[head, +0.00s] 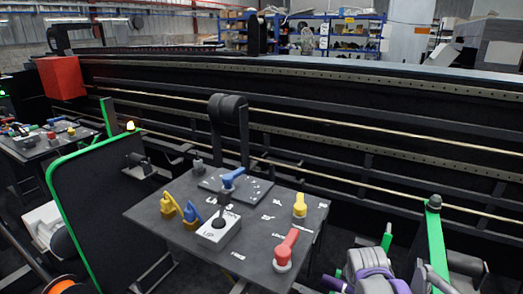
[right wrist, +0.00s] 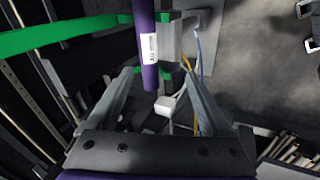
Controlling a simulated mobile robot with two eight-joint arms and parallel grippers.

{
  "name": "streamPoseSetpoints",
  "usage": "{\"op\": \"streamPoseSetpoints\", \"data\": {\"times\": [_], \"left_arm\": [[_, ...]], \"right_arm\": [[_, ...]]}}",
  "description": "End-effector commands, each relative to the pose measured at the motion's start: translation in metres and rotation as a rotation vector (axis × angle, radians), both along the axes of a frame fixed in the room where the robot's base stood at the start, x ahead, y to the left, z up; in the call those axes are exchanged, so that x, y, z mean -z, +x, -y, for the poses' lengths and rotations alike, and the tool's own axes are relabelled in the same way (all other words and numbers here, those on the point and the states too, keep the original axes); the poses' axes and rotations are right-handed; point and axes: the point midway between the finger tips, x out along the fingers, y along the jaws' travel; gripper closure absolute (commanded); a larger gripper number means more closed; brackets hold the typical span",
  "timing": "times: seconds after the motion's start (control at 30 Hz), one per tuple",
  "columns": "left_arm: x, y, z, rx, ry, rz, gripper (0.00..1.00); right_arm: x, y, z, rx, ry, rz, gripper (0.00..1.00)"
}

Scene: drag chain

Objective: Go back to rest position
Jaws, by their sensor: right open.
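My right gripper (right wrist: 160,76) shows in the right wrist view with its two grey fingers spread wide apart. No object is clamped between them. A purple cylinder with a white label (right wrist: 149,48) stands beyond the fingertips; I cannot tell how far it is from them. In the head view, grey and purple parts at the lower right look like my right arm, with the gripper itself not clear there. My left gripper is not in view.
A dark control table (head: 160,228) carries a blue lever, yellow handles, a red handle (head: 286,249) and a white joystick box (head: 219,230). A green-edged panel (head: 95,200) stands left, a green post (head: 435,240) right. A long black rail structure (head: 350,110) runs behind.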

Motion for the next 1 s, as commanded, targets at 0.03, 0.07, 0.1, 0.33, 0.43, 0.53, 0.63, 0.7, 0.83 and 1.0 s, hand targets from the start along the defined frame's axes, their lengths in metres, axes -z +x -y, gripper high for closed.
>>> {"op": "streamPoseSetpoints", "data": {"times": [0.03,0.07,0.1,0.33,0.43,0.53,0.63,0.7,0.83,1.0], "left_arm": [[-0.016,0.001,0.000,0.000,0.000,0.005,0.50],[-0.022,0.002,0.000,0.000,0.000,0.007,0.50],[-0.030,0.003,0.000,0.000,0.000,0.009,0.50],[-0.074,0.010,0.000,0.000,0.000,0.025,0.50],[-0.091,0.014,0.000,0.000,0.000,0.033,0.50],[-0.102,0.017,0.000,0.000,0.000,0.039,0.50],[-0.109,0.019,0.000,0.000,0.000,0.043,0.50],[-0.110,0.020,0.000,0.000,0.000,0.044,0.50],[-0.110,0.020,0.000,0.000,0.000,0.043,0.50],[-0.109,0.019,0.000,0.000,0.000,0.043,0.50]], "right_arm": [[-0.020,-0.021,-0.013,0.051,0.039,0.021,0.16],[-0.028,-0.033,-0.020,0.091,0.067,0.034,0.16],[-0.037,-0.050,-0.029,0.147,0.106,0.050,0.16],[-0.067,-0.143,-0.074,0.463,0.333,0.124,0.16],[-0.070,-0.174,-0.088,0.582,0.419,0.143,0.16],[-0.070,-0.196,-0.097,0.672,0.485,0.155,0.16],[-0.067,-0.209,-0.102,0.730,0.525,0.161,0.16],[-0.066,-0.214,-0.103,0.752,0.540,0.163,0.16],[-0.064,-0.216,-0.104,0.763,0.547,0.163,0.16],[-0.064,-0.216,-0.104,0.762,0.546,0.163,0.16]]}}
